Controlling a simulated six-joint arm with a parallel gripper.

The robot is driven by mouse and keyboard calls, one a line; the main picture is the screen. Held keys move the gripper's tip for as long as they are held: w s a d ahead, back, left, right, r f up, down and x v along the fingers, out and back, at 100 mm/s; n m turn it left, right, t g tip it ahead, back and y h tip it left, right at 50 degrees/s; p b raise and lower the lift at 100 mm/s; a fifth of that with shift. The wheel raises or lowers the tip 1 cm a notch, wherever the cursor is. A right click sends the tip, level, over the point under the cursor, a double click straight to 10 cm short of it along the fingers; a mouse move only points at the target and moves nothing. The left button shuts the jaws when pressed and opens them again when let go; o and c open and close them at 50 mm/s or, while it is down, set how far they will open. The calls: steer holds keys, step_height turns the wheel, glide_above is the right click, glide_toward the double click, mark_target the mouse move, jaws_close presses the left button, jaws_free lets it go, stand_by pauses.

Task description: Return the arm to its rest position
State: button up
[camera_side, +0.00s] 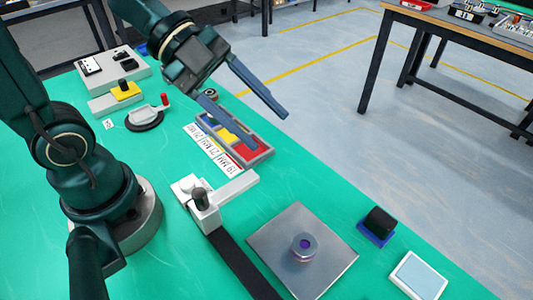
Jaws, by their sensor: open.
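My gripper (254,115) hangs in the upper middle of the view, above the green table. Its two long blue-grey fingers are spread apart with nothing between them. The fingers pass in front of part of a grey tray (262,155) with blue, yellow and red compartments. My arm comes in from the left, bent over the table, with its round base standing on the green surface at lower left.
A metal plate (282,270) holds a round grey piece (304,246) with a purple centre. A white stop (236,189) stands at a dark belt (239,265). A black block on blue (378,223) and a pale pad (419,276) lie right. Control boxes (110,80) stand at back left.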

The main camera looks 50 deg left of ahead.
steer(key=w+a+r+n+t+y, duration=0.8)
steer(key=r+n+t, duration=0.3)
steer(key=n, duration=0.1)
steer(key=s+a+f+n+g+y, duration=0.3)
steer(key=s+a+f+n+y, duration=0.15)
steer(key=n, duration=0.25)
steer(key=s+d+f+n+g+h, duration=0.2)
steer(key=s+d+f+g, duration=0.2)
steer(key=s, duration=0.5)
step_height(320, 180, down, 3)
steer(key=g, duration=0.2)
steer(key=shift+f+g+h, duration=0.15)
steer(key=shift+g+h, duration=0.15)
steer(key=shift+h, duration=0.05)
